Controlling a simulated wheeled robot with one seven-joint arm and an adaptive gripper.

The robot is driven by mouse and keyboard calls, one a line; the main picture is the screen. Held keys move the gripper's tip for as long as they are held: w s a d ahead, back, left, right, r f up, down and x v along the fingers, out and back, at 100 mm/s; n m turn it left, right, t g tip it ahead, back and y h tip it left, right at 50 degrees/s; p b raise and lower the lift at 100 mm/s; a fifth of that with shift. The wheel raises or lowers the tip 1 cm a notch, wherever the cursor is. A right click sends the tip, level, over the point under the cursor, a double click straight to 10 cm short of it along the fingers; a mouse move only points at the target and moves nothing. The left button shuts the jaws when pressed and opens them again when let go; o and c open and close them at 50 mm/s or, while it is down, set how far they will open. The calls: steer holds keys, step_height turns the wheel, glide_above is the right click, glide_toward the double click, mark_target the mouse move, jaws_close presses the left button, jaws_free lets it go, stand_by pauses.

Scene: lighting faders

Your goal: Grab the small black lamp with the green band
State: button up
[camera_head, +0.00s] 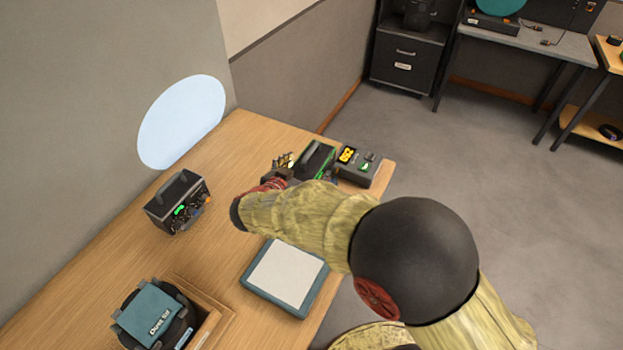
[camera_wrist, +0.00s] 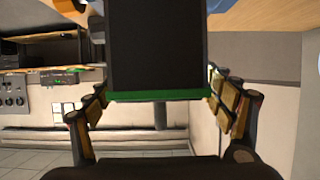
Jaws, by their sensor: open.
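The small black lamp with a green band (camera_head: 317,158) stands on the wooden table near its far edge, partly hidden behind my arm. In the wrist view the black lamp (camera_wrist: 155,45) fills the upper middle, with the green band along its lower edge in the picture. In the head view my gripper (camera_head: 285,166) is partly seen beside the lamp's left side.
A grey box with a yellow display (camera_head: 362,166) stands close to the lamp's right. A black device with a handle (camera_head: 176,203) stands left. A teal-framed white pad (camera_head: 285,277) and a teal-topped item (camera_head: 152,314) are nearer. The table's middle left (camera_head: 225,240) is clear.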

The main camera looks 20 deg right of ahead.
steer(key=shift+b+x, duration=0.35)
steer(key=shift+x, duration=1.05)
steer(key=shift+c, duration=1.4)
jaws_close()
steer(key=shift+w+r, duration=0.1)
steer(key=shift+r, duration=0.1)
